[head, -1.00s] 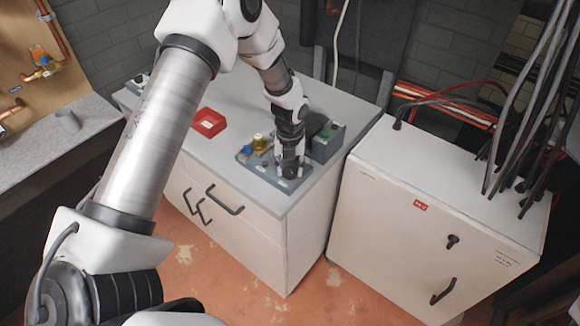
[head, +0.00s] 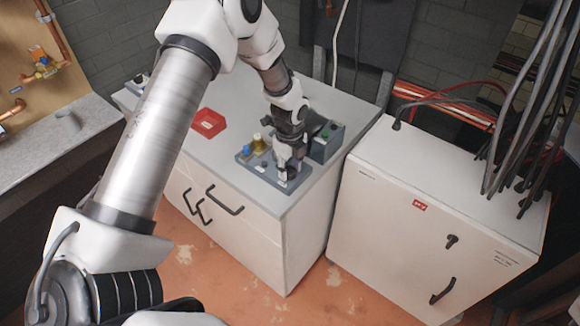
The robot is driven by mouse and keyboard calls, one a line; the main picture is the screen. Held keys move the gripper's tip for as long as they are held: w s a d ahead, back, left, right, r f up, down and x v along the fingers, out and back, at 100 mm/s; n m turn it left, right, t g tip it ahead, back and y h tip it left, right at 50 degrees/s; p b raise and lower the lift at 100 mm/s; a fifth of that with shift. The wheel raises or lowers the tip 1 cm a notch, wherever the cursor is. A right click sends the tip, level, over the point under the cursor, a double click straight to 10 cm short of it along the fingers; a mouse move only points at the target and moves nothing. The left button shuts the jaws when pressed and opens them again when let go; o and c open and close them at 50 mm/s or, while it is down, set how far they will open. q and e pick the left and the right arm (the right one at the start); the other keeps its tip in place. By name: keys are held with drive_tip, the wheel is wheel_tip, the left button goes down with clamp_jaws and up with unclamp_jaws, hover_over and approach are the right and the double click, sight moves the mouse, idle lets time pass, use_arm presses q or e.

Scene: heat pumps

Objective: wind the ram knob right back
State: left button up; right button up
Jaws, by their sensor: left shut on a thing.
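My left arm comes in from the left and reaches down over the cabinet top. My left gripper (head: 287,171) is over the right part of a grey-blue base plate (head: 252,162), pointing down. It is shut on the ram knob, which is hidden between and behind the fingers. A blue knob (head: 248,151) and a brass-yellow part (head: 259,143) stand on the same plate, left of the gripper. My right gripper is not in view.
A red tray (head: 208,123) lies on the cabinet top (head: 185,150), left of the plate. A grey box with a green button (head: 327,141) stands close to the right of the gripper. A white electrical cabinet (head: 440,200) with cables stands at the right.

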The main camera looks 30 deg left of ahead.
use_arm(q)
drive_tip(key=n, duration=0.3)
drive_tip(key=shift+n, duration=0.4)
drive_tip(key=n, duration=0.3)
drive_tip(key=shift+n+p, duration=0.3)
drive_tip(key=shift+p, duration=0.05)
drive_tip(key=n, duration=0.6)
drive_tip(key=shift+s+f+p, duration=0.15)
drive_tip(key=shift+f+p, duration=0.05)
drive_tip(key=shift+p, duration=0.2)
drive_tip(key=o, duration=1.1)
drive_tip(key=shift+o, duration=0.2)
drive_tip(key=shift+a, duration=0.1)
